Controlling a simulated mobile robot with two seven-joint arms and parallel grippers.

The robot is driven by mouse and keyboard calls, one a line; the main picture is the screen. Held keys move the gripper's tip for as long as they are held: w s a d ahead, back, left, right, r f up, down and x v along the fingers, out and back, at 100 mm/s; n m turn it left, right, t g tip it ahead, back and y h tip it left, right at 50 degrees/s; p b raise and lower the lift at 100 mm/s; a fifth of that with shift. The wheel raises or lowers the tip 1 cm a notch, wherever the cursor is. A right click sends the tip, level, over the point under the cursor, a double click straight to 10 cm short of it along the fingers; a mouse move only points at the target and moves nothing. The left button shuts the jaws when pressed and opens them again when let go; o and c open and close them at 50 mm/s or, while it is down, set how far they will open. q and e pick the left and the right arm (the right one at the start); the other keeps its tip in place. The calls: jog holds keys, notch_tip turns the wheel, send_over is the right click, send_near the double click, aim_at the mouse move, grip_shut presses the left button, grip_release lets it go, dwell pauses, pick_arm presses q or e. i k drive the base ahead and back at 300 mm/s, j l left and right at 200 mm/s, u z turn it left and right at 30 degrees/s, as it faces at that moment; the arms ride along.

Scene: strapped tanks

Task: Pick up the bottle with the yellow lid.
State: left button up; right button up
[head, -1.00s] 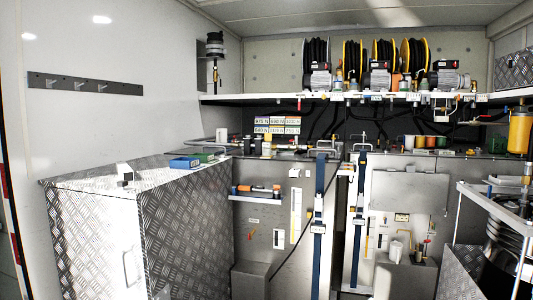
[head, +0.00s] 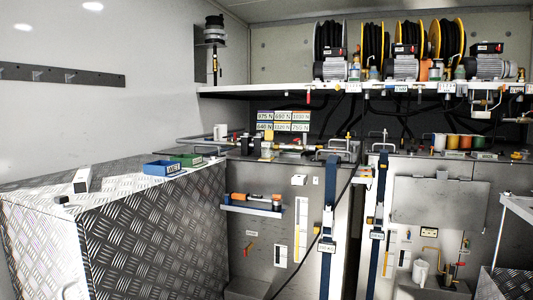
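I cannot make out a bottle with a yellow lid for certain in the head view. Several small bottle-like containers (head: 374,73) stand between the motors on the upper shelf, too small to tell their lids. A row of coloured cups or jars (head: 459,142) stands on the right of the tank top. A small white container (head: 220,132) stands at the left of the tank top. Neither of my grippers is in view.
A tread-plate cabinet (head: 150,225) fills the lower left, with a blue tray (head: 163,168) and a green tray (head: 186,158) on it. Blue straps (head: 328,215) run down the tank fronts. The upper shelf (head: 290,90) carries hose reels (head: 373,45). A rack edge (head: 517,208) shows at right.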

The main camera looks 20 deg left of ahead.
aim_at(268, 145)
jog(key=i+l+u, duration=0.1)
jog(key=i, duration=0.45)
jog(key=i+l, duration=0.2)
jog(key=i, duration=0.3)
jog(key=u, duration=0.05)
